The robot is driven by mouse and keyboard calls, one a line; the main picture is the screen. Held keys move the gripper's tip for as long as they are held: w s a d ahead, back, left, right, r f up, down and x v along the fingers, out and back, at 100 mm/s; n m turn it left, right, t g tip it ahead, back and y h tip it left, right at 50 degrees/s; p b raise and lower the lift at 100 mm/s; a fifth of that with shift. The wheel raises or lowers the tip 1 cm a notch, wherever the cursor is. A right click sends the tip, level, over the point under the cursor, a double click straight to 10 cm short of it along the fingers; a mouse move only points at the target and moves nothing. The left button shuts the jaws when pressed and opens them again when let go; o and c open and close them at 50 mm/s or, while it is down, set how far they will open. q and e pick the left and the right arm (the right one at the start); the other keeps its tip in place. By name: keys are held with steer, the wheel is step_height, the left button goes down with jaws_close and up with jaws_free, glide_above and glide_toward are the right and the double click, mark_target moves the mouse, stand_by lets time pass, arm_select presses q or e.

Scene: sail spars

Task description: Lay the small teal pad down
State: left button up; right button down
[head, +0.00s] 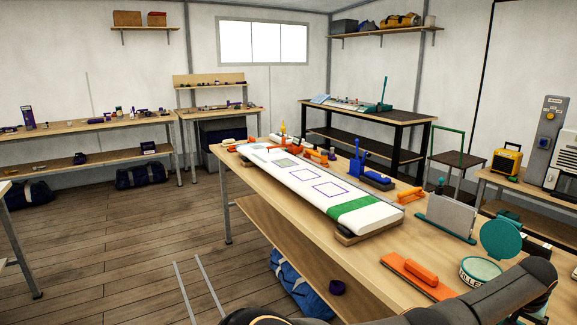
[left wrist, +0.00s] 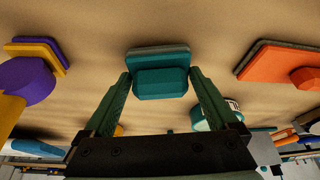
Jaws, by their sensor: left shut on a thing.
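The small teal pad (left wrist: 160,84) shows in the left wrist view as a teal block-shaped grip on a flat base with a grey layer. My left gripper (left wrist: 160,86) has one green finger on each side of the grip and is shut on it. Wooden surface fills the view behind the pad. I cannot tell whether the base touches the wood. I cannot make out the small teal pad or my left gripper in the head view. My right gripper shows in neither view.
In the head view a white board with a green band (head: 310,186) lies along the workbench (head: 285,219). An orange pad (head: 403,268), a filler tin (head: 480,273) and a grey plate with teal edging (head: 449,213) stand at the near right. The wrist view shows a purple-and-yellow tool (left wrist: 27,80).

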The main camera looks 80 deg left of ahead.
arm_select(q)
steer(key=shift+f, duration=0.3)
steer(key=o, duration=0.8)
steer(key=shift+o, duration=0.2)
steer(key=shift+r, duration=0.15)
steer(key=v, duration=1.2)
steer(key=shift+r+p, duration=0.15)
steer(key=shift+p, duration=0.15)
steer(key=shift+s, duration=0.1)
